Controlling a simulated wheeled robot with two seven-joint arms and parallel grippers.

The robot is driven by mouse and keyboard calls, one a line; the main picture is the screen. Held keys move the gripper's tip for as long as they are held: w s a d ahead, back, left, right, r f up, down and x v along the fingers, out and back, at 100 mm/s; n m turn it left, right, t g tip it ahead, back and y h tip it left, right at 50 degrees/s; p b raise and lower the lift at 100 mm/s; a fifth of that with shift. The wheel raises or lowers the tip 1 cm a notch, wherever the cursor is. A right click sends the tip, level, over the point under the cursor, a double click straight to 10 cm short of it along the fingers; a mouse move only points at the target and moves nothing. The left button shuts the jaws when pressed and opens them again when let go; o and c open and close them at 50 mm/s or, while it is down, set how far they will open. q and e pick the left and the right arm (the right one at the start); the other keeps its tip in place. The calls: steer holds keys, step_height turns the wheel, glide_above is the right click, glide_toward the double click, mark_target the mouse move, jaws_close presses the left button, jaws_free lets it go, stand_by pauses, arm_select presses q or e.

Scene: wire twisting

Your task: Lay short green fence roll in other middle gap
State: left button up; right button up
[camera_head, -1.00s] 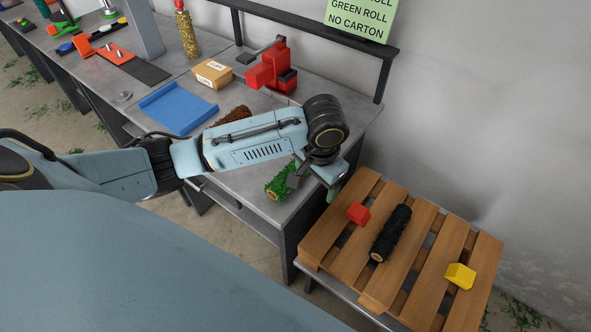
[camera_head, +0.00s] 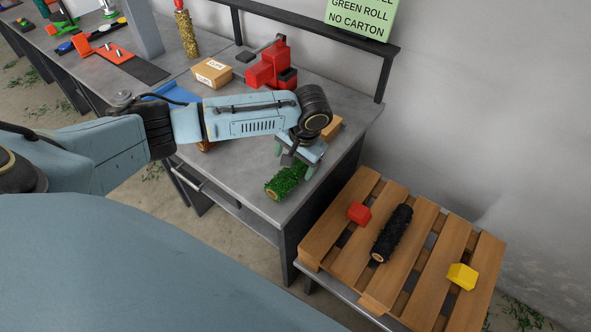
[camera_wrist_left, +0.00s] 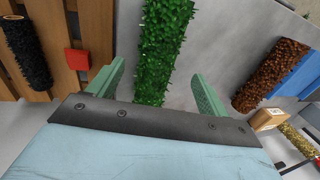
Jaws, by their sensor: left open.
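The short green fence roll (camera_head: 287,183) lies on the grey workbench near its right front corner. In the left wrist view the green roll (camera_wrist_left: 164,50) stretches away between my finger tips. My left gripper (camera_head: 294,161) is open above the roll's far end, one finger on each side; I cannot tell whether they touch it. The wrist view shows both green fingers (camera_wrist_left: 157,82) apart. The wooden pallet (camera_head: 340,255) stands right of the bench. A black roll (camera_head: 392,233) lies along a middle gap of it, between a red block (camera_head: 359,213) and a yellow block (camera_head: 462,277). My right gripper is not in view.
A brown roll (camera_wrist_left: 271,74) lies on the bench, mostly hidden by my arm in the head view. A cardboard box (camera_head: 212,73), a red vise (camera_head: 270,68) and a small orange-brown box (camera_head: 332,127) are also there. A sign (camera_head: 361,14) reads "GREEN ROLL NO CARTON".

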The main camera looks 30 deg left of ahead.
mark_target(293, 169)
arm_select(q)
steer(key=x, duration=0.4)
steer(key=shift+d+f+b, duration=0.1)
steer(key=shift+f+b, duration=0.25)
steer(key=shift+f, duration=0.1)
steer(key=c, duration=1.1)
